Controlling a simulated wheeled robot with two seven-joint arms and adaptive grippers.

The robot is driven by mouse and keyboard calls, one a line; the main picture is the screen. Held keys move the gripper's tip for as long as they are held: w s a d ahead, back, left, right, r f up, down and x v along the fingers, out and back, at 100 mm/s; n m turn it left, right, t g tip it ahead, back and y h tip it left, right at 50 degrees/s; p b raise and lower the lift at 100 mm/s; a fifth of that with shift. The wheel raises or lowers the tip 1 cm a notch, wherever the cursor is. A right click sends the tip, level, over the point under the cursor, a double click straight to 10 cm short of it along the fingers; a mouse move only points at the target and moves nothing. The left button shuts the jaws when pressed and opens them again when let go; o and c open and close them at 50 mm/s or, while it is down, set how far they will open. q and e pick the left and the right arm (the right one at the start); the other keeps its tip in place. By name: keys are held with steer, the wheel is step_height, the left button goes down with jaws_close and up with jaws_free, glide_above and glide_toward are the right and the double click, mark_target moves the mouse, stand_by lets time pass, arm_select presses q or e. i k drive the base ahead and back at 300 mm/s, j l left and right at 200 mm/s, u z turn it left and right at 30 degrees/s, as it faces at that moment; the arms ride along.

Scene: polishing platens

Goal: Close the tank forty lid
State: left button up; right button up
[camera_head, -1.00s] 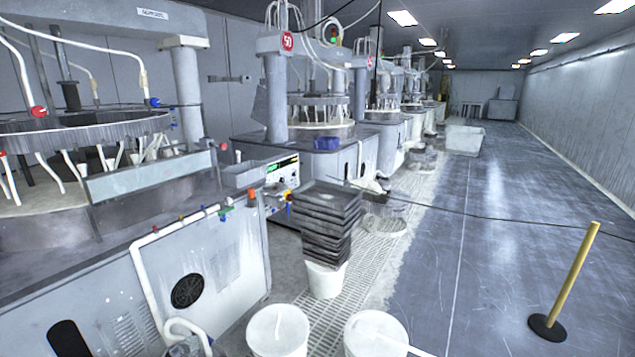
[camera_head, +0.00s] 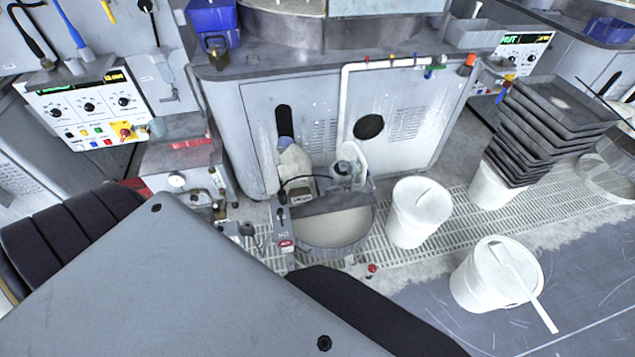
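A round tank (camera_head: 338,249) with pale liquid stands on the floor grating in front of the grey machine cabinet, near the middle of the view. Its front half is open and the liquid shows. A flat grey half-cover (camera_head: 335,203) lies across its back part; I cannot tell whether this is the lid or a fixed piece. A small grey fitting with a red-and-white label (camera_head: 286,245) is at its left rim; the number is too small to read. Neither of my grippers is in view.
White buckets (camera_head: 420,212) stand right of the tank, one nearer bucket (camera_head: 490,280) with a stick across it. A stack of black trays (camera_head: 545,130) rests on another bucket. A grey cabinet (camera_head: 390,125) stands behind; a control panel (camera_head: 90,105) is at left.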

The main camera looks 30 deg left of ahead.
mark_target(339, 201)
steer(key=l+u, duration=0.1)
steer(key=u, duration=0.3)
steer(key=l+u, duration=0.1)
steer(key=u, duration=0.35)
steer(key=l+u, duration=0.1)
steer(key=u, duration=0.3)
